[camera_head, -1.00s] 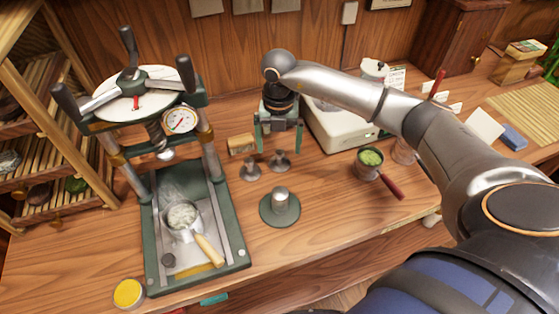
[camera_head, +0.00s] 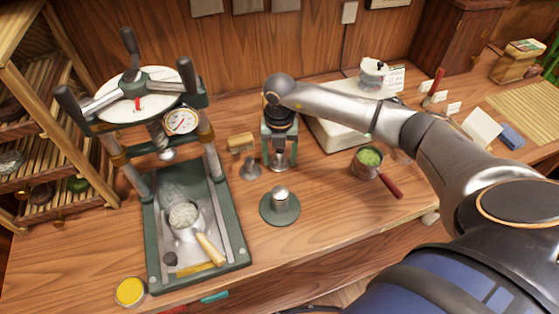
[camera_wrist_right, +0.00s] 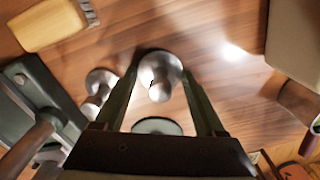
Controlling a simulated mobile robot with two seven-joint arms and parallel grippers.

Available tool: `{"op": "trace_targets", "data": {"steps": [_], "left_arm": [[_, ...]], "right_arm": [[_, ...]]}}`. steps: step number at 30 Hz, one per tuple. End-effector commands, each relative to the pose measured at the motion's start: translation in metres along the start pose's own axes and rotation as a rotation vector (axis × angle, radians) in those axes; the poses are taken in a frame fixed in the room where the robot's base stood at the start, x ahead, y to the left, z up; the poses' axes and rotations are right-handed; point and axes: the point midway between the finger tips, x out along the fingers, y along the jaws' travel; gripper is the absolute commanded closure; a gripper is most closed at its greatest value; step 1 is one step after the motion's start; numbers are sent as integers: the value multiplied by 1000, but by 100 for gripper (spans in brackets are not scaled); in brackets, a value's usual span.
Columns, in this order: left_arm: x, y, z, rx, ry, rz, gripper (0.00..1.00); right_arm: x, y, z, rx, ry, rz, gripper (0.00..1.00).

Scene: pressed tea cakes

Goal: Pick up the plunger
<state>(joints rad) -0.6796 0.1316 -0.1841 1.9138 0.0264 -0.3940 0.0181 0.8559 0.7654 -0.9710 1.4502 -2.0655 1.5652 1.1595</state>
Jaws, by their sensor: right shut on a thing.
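Two small metal plungers with flared bases stand on the wooden table to the right of the press. My right gripper (camera_head: 280,158) points down and is shut on the stem of the right-hand plunger (camera_head: 279,163), which seems to rest on the table. In the right wrist view, this plunger (camera_wrist_right: 160,76) is between the two green fingers. The other plunger (camera_head: 250,169) stands free just to the left, and it also shows in the right wrist view (camera_wrist_right: 99,84). My left gripper is out of view.
A metal cylinder on a green disc (camera_head: 266,211) stands in front of the gripper. A wooden block (camera_head: 240,143), a white scale (camera_head: 334,132) and a red-handled pan (camera_head: 368,160) are nearby.

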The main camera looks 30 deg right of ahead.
Motion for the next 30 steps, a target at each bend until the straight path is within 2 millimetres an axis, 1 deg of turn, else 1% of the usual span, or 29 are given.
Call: {"op": "trace_targets", "data": {"steps": [1,2,13,23,26,30], "left_arm": [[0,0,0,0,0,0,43],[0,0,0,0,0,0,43],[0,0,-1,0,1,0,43],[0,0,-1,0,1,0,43],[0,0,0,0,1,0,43],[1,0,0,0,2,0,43]], "right_arm": [[0,0,0,0,-1,0,48],[0,0,0,0,-1,0,52],[-1,0,0,1,-1,0,93],[-4,0,1,1,-2,1,94],[-11,0,1,0,-2,2,94],[-31,0,2,0,-6,3,94]]}}
